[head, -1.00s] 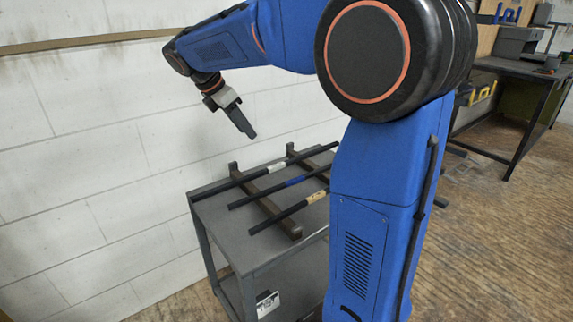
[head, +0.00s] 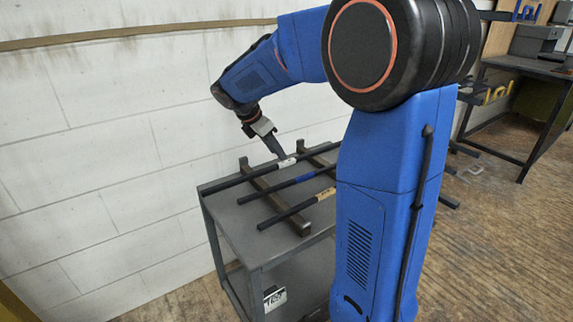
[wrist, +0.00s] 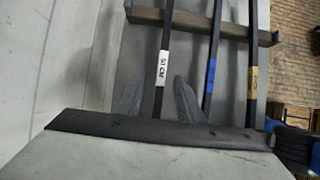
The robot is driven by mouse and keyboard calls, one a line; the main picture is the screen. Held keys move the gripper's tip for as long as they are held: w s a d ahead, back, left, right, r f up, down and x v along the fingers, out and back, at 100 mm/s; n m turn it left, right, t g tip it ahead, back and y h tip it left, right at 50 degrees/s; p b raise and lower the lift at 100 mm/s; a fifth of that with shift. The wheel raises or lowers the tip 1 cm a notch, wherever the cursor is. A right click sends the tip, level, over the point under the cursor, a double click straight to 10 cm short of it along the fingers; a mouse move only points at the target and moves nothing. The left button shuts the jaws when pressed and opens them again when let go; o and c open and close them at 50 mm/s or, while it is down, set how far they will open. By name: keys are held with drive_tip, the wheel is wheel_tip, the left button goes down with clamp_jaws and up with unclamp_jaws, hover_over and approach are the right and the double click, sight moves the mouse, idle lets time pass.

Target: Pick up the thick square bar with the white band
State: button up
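The dark bar with the white band (head: 287,163) is the one nearest the wall of three bars. Its band also shows in the wrist view (wrist: 161,68), with small dark marks on it. My gripper (wrist: 157,98) is open, one finger on each side of this bar near its band. In the head view, the fingertips of my gripper (head: 281,154) are at or just above the bar. I cannot tell whether they are down level with it. The bar's near end in the wrist view is hidden behind my gripper body.
A bar with a blue band (wrist: 210,75) and one with a tan band (wrist: 252,82) lie alongside to the right. The right finger is close to the blue-banded bar. All three bars rest across two brown supports (head: 265,188) on a grey cart (head: 235,222) beside a white wall.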

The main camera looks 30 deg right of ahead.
sight(286, 162)
drive_tip(key=shift+x, duration=2.35)
drive_tip(key=shift+s+d+r, duration=0.15)
drive_tip(key=shift+d, duration=0.05)
drive_tip(key=shift+c, duration=0.3)
clamp_jaws()
